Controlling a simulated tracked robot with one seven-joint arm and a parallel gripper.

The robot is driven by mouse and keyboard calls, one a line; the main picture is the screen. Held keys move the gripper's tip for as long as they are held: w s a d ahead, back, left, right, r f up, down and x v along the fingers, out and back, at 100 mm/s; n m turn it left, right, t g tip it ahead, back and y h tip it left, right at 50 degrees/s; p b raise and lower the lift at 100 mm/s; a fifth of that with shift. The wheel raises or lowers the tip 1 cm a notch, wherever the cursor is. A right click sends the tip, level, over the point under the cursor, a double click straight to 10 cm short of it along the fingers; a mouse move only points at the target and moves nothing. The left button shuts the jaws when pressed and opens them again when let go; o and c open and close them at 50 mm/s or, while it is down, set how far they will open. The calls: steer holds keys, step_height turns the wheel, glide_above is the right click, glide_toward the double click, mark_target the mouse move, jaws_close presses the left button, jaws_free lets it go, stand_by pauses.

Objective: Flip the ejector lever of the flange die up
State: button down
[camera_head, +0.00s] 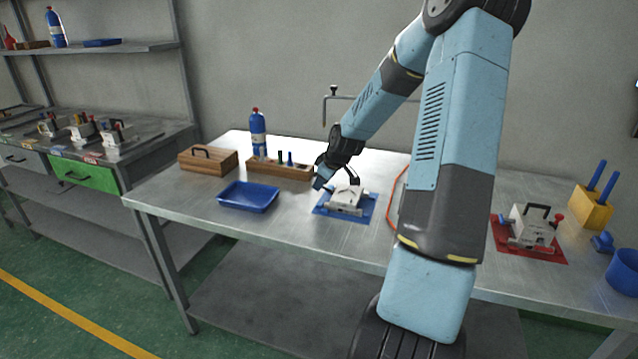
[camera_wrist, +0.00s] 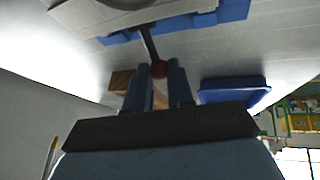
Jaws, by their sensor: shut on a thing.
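A light grey die (camera_head: 346,200), which I take to be the flange die, sits on a blue mat (camera_head: 328,210) in the middle of the table. It also shows at the top of the wrist view (camera_wrist: 95,14). In the head view my gripper (camera_head: 320,182) is at the left side of the die; the lever is hard to make out there.
A blue tray (camera_head: 248,197), a wooden rack (camera_head: 279,168) and a blue bottle (camera_head: 258,134) stand to the left. A second die (camera_head: 530,228) sits on a red mat at right. An orange cable (camera_head: 396,195) lies beside the blue mat. The front table strip is clear.

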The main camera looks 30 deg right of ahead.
steer(key=c, duration=1)
jaws_free()
steer(key=shift+v, duration=6.85)
steer(key=shift+a, duration=0.1)
